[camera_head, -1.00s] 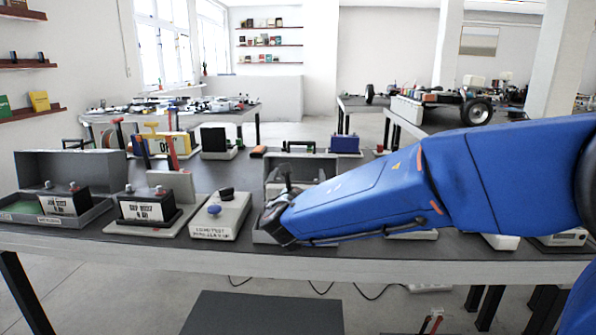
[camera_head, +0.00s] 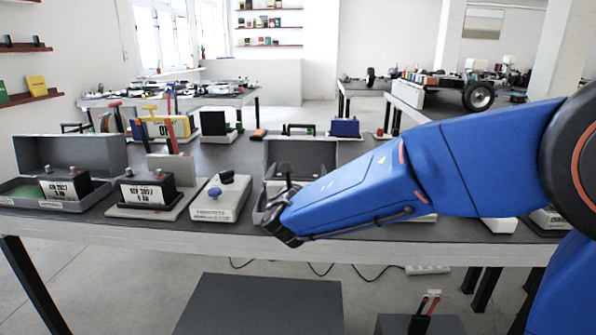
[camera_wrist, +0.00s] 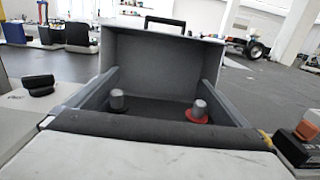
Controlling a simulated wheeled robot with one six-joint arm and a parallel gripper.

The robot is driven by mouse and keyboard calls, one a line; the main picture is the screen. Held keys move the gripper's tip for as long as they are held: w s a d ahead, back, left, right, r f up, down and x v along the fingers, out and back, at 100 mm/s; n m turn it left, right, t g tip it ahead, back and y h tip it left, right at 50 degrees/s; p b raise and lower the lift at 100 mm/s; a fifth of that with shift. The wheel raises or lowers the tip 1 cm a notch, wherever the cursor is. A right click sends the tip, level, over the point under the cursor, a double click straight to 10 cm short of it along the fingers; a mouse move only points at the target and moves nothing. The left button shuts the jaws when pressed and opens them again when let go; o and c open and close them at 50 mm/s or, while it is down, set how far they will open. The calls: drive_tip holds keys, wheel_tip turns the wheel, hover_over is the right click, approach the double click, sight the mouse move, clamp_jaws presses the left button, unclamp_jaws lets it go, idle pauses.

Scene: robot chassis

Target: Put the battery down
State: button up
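A battery (camera_wrist: 160,105) with a dark top and two grey posts, one ringed in red, sits between the side walls of an open grey box (camera_wrist: 145,58) in the wrist view. A dark bar and a pale surface fill the space in front of it. In the head view the same box shows its raised lid (camera_head: 300,158); my arm hides most of its inside. My gripper (camera_head: 274,207) is at the box's front left, pointing down-left. Its fingers do not show clearly, so whether it grips the battery cannot be told.
A labelled black battery (camera_head: 66,188) lies in an open grey box at the far left. Another (camera_head: 146,190) stands on a grey tray next to it. A pale tester (camera_head: 220,200) with blue and black knobs stands just left of my gripper. Tools stand behind.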

drive_tip(key=shift+s+r, duration=0.1)
drive_tip(key=shift+r, duration=0.05)
drive_tip(key=s, duration=1.1)
drive_tip(key=shift+s+a, duration=0.2)
drive_tip(key=shift+s, duration=0.2)
